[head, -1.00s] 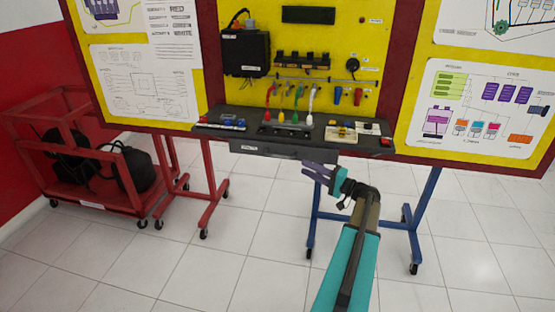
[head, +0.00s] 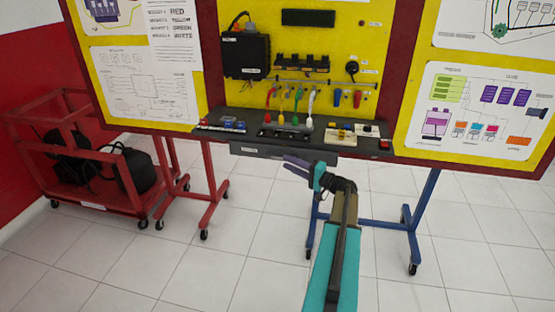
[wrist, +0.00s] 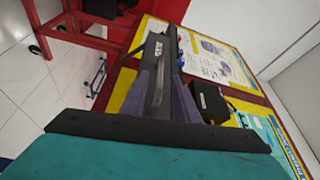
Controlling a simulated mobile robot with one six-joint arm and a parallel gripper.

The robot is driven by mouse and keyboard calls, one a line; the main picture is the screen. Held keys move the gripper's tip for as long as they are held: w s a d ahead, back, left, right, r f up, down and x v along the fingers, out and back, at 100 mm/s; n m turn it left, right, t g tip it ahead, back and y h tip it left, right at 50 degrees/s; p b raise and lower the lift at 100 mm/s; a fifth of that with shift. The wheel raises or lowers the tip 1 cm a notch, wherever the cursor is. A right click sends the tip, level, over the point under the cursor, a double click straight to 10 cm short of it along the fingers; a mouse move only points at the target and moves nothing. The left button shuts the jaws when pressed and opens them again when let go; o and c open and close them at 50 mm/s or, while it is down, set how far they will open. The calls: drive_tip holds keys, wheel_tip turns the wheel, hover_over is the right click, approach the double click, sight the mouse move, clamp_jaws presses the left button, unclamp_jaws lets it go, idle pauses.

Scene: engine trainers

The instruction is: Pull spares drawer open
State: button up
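The spares drawer (head: 270,152) is a dark grey drawer with a small white label, under the shelf of the yellow board in the head view. It looks shut. In the wrist view its labelled front (wrist: 153,50) stands tilted beyond the fingers. My gripper (head: 297,165) is just in front of and below the drawer's right part. In the wrist view its two purple fingers (wrist: 163,92) are apart, with the drawer's dark edge showing between them. I cannot tell whether they touch it. No handle is clearly seen.
The dark shelf (head: 215,128) above the drawer holds trays, coloured leads and small parts. A red cart (head: 100,190) with black items stands at left. Blue stand legs (head: 385,224) on casters are at right. The tiled floor in front is clear.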

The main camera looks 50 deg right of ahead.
sight(284, 148)
drive_tip(key=shift+w+a+r+p, duration=0.1)
drive_tip(key=shift+w+a+p, duration=0.05)
drive_tip(key=shift+w, duration=0.75)
drive_tip(key=shift+w+a+r+p, duration=0.1)
drive_tip(key=shift+w+a+p, duration=0.1)
drive_tip(key=shift+w, duration=0.7)
drive_tip(key=shift+w+a+p, duration=0.15)
drive_tip(key=shift+w, duration=0.75)
drive_tip(key=shift+c, duration=0.3)
clamp_jaws()
